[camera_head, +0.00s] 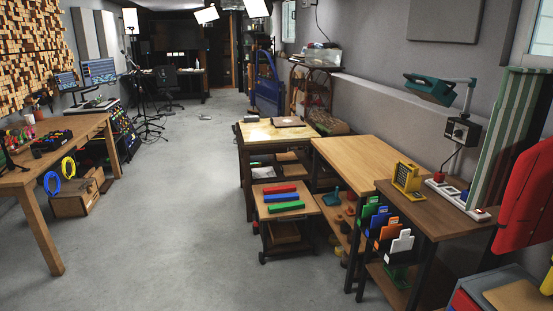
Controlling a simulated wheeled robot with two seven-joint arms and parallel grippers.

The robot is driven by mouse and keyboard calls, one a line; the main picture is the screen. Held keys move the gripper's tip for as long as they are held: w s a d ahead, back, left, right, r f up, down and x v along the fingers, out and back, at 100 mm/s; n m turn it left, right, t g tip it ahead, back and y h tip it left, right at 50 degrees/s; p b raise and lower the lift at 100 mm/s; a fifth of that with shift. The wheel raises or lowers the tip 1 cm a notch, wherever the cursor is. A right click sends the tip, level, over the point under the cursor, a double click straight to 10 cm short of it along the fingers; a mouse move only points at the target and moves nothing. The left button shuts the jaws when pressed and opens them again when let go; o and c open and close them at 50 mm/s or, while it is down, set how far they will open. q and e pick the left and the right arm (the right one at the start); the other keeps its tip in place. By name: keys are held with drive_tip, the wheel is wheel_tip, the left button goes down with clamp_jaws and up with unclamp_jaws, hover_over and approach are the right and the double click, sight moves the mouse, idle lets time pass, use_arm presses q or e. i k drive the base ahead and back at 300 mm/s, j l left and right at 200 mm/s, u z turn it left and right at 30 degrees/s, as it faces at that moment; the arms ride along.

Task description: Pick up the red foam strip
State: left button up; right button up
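The red foam strip (279,189) lies on a small low wooden cart (310,208) right of the middle in the head view. It is the farthest of three parallel strips there. A blue strip (280,197) lies just in front of it, and a green strip (284,207) lies nearest. All three look loose and uncovered. Neither of my grippers is in view, so their state and place cannot be seen.
Behind the cart stands a pale wooden table (262,134). A brown table (345,153) and a dark shelf unit (435,206) stand right of it. A wooden workbench (60,150) stands at left. The grey floor (170,230) between is clear. A blue car door (268,85) stands far back.

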sight(288, 188)
drive_tip(key=i, duration=3.9)
drive_tip(key=z, duration=0.4)
